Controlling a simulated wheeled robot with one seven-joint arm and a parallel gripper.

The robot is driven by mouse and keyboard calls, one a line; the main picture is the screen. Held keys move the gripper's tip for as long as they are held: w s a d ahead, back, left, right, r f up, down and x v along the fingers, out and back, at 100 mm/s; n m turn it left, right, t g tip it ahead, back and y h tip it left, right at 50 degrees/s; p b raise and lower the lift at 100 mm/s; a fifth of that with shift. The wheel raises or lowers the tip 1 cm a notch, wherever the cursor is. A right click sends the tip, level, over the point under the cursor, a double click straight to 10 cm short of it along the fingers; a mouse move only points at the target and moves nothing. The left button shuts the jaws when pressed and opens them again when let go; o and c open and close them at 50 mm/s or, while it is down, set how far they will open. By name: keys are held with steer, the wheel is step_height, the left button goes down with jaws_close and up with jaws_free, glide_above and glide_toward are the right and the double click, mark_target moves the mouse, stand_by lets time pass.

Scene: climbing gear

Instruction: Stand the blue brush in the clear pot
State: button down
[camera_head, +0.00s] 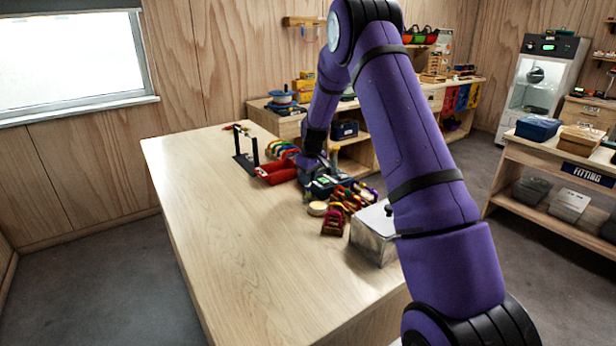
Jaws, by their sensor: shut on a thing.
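My gripper (309,176) is small and dark at the end of my purple arm, low over the far right part of the wooden table (220,220). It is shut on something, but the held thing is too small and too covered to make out. I cannot pick out the blue brush or the clear pot for certain. The crowded gear and my arm may hide them.
A red tray (277,172) and a dark upright frame (245,153) stand left of my gripper. Colourful gear (350,196), a round pale roll (317,208), a red item (333,223) and a grey metal box (374,236) lie to its right. The table's left and front are clear.

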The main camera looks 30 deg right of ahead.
steer(key=c, duration=1)
jaws_free()
steer(key=shift+o, duration=0.2)
steer(key=shift+r, duration=0.1)
step_height(320, 180, up, 10)
steer(key=s, duration=0.1)
steer(key=shift+s+d+r, duration=0.2)
steer(key=shift+s+r, duration=0.05)
steer(key=shift+s, duration=0.05)
